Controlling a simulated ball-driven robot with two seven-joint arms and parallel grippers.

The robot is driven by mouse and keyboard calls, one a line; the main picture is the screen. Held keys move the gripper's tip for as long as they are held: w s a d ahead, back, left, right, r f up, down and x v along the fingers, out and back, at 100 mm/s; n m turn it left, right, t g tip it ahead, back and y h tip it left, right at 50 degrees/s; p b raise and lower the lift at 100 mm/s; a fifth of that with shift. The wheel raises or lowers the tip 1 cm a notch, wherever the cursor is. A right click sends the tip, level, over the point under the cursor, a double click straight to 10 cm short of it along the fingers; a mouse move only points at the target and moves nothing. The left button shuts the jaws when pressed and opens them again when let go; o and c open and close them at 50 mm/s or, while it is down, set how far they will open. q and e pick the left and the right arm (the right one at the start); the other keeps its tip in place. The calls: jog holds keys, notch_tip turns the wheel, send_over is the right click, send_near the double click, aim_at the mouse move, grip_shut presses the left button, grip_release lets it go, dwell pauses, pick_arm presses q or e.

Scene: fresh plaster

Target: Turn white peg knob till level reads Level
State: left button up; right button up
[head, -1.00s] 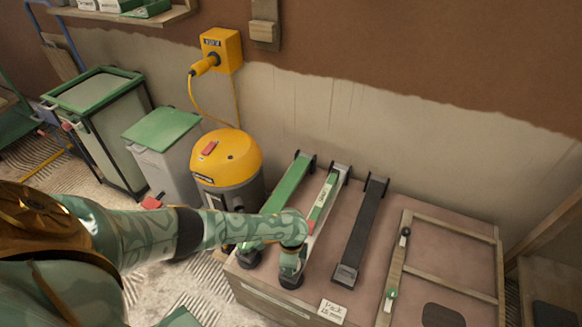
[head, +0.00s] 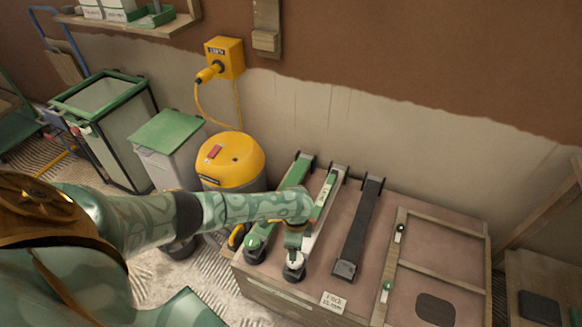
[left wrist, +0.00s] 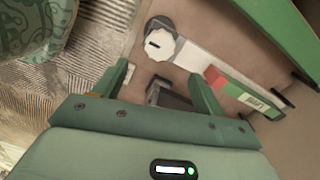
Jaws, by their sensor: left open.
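The white peg knob (left wrist: 160,45) sits on a dark round base at the near end of a pale bar (left wrist: 193,62). A dark slot line shows on the knob's face. The bar carries a red and green strip with a white label (left wrist: 257,102), whose text is too small to read surely. My left gripper (left wrist: 158,76) is open and empty, its two green fingers apart, with the knob beyond their tips. In the head view the left gripper (head: 294,250) is over the knob end of the middle bar (head: 322,205). My right gripper is not in view.
A green bar (head: 290,177) lies left of the middle bar and a black bar (head: 358,230) right of it on the bench. A card (head: 333,301) is at the bench's front edge. A wooden frame (head: 440,275) is at right. A yellow-topped vacuum (head: 230,160) stands behind my arm.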

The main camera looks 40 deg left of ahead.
pick_arm(q)
notch_tip(320, 180, up, 6)
jog(key=shift+f+p, duration=0.1)
jog(key=shift+p, duration=1.15)
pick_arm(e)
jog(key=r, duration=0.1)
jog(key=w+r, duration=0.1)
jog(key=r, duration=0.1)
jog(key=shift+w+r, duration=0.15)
pick_arm(q)
jog(key=w+a+f+n+t, duration=0.3)
jog(key=w+f+n+t, duration=0.1)
jog(key=f+n+t, duration=0.1)
jog(key=s+f+n, duration=0.2)
jog(key=s+f, duration=0.8)
jog(key=s, duration=0.5)
jog(key=s+d+f+g, duration=0.1)
jog(key=s+d+f, duration=0.1)
jog(key=s, duration=1)
jog(key=s+d+f+n+g, duration=0.1)
jog(key=s+d+f+g, duration=0.1)
jog(key=s, duration=1)
jog(key=s+d+f+g, duration=0.2)
jog(key=s, duration=1)
jog(key=shift+s+p, duration=0.35)
jog(key=shift+p, duration=0.05)
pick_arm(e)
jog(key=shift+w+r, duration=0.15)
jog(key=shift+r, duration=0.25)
